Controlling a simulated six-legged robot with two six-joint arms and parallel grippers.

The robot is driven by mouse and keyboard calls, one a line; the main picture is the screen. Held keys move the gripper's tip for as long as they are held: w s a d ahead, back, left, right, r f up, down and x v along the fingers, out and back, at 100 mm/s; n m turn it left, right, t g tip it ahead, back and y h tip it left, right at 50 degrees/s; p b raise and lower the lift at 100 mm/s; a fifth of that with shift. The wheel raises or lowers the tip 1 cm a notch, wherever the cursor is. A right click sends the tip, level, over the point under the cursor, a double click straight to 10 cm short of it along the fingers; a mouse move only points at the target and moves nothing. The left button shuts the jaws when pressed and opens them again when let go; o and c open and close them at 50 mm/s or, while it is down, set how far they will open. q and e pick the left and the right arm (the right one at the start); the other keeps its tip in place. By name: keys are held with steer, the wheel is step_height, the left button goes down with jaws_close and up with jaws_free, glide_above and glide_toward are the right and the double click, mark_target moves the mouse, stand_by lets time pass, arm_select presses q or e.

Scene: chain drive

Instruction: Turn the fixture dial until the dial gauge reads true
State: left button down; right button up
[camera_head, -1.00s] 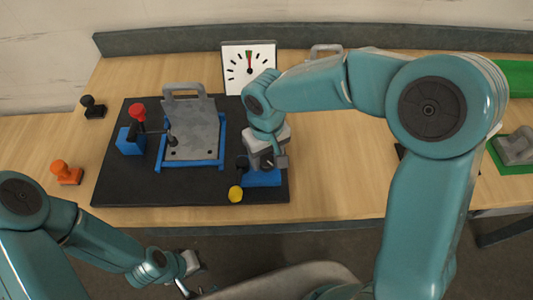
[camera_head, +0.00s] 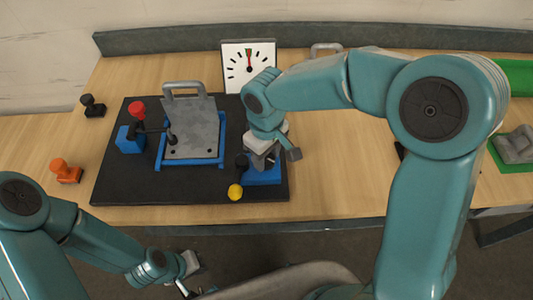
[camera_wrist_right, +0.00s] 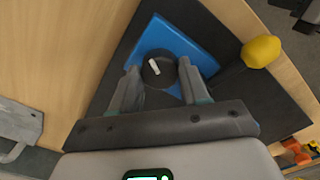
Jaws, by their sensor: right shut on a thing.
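The dial (camera_wrist_right: 158,70) is a round black knob with a white mark on top, set on a blue block (camera_wrist_right: 150,40). My right gripper (camera_wrist_right: 160,80) is shut on it, a finger on each side. In the head view my right gripper (camera_head: 272,157) hides most of the knob on its blue base (camera_head: 264,176). The dial gauge (camera_head: 248,66) is a white square plate with black ticks and a coloured mark at the top. Its needle points near that mark; the exact match is too small to tell. My left gripper (camera_head: 189,275) is open and empty in front of the table.
A grey plate with a handle (camera_head: 190,130) sits in a blue frame on the black board (camera_head: 125,190), beside a red-knobbed clamp (camera_head: 137,109). A yellow-tipped lever (camera_head: 235,191) is close to my right gripper. Orange (camera_head: 66,172) and black (camera_head: 92,106) pieces lie left.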

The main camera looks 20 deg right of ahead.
mark_target(266, 159)
steer(key=o, duration=0.8)
steer(key=shift+r, duration=0.1)
step_height(266, 159, up, 16)
steer(key=shift+r, duration=0.1)
steer(key=shift+w, duration=0.1)
steer(key=shift+s, duration=0.2)
